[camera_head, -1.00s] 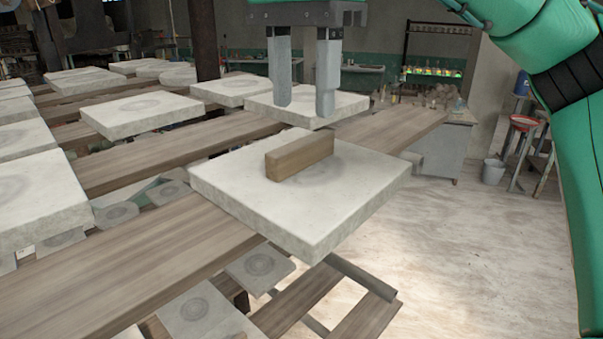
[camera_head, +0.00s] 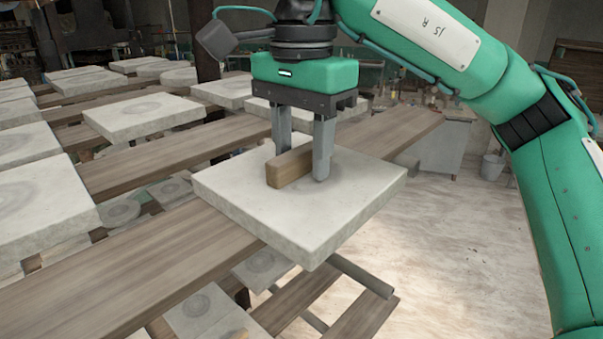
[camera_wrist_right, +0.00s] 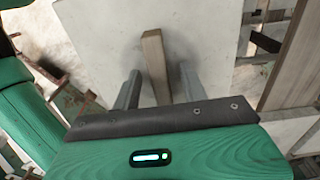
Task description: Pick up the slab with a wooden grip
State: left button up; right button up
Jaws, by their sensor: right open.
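The slab (camera_head: 245,208) is a pale square block lying flat on a wooden plank. Its wooden grip (camera_head: 285,170) is a brown bar standing up from the middle of its top. My right gripper (camera_head: 301,165) is lowered over the slab, open, with one finger on each side of the wooden grip. In the right wrist view, the grip (camera_wrist_right: 154,62) runs between the two fingers (camera_wrist_right: 160,90), with a gap showing on both sides, above the slab (camera_wrist_right: 105,40). My left gripper is not in view.
Other pale slabs (camera_head: 140,117) without bars lie on planks (camera_head: 150,255) to the left and behind. Below are more planks and small plates (camera_head: 200,310).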

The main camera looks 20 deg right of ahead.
aim_at(302, 149)
grip_shut()
jog(key=shift+r, duration=0.2)
dwell(0.3)
jog(key=shift+r, duration=0.85)
notch_tip(302, 149, up, 18)
